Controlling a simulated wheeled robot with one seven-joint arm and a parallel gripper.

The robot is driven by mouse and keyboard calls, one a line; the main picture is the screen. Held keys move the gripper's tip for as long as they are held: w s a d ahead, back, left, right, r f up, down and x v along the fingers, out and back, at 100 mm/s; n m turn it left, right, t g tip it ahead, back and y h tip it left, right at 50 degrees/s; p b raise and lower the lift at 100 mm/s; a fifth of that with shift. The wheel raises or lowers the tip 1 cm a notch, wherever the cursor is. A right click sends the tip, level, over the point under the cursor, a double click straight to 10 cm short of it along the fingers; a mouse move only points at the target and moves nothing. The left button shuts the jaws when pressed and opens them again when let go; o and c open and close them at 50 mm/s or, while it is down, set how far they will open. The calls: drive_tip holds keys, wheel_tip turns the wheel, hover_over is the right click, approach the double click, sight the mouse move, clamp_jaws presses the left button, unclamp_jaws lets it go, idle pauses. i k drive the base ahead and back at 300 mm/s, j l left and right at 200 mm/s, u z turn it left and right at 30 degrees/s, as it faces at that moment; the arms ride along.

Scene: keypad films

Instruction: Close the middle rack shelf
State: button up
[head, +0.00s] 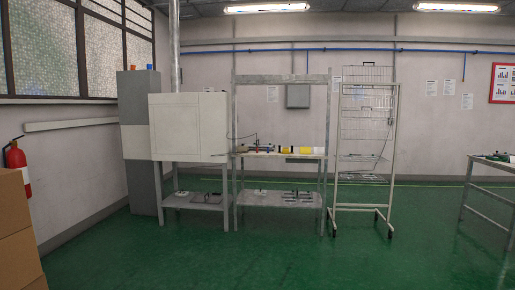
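A tall wheeled wire rack (396,150) stands against the back wall, right of the workbench. Its light metal frame holds several wire shelves. Wire grids (367,75) show broad and face-on in the upper part. Another wire grid (366,128) shows around mid-height. Lower down, a shelf (362,157) looks thin and nearly edge-on. At this distance I cannot tell which shelf is the middle one or exactly how far each sticks out. My gripper is not in view.
A workbench (281,154) with small items stands left of the rack, beside a white cabinet (188,127). A metal table (492,180) is at the right edge. Cardboard boxes (18,235) are at the near left. The green floor (290,255) ahead is clear.

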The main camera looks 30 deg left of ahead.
sight(367, 123)
drive_tip(key=i+j+u, duration=0.35)
drive_tip(key=i, duration=0.2)
drive_tip(key=i+j+u, duration=0.3)
drive_tip(key=i, duration=0.3)
drive_tip(key=i+u, duration=0.35)
drive_tip(key=i, duration=3.95)
drive_tip(key=i+j+z, duration=0.15)
drive_tip(key=i+z, duration=0.25)
drive_tip(key=i+j+z, duration=0.25)
drive_tip(key=i+z, duration=0.15)
drive_tip(key=i+j+z, duration=0.4)
drive_tip(key=i+j, duration=0.05)
drive_tip(key=i, duration=0.05)
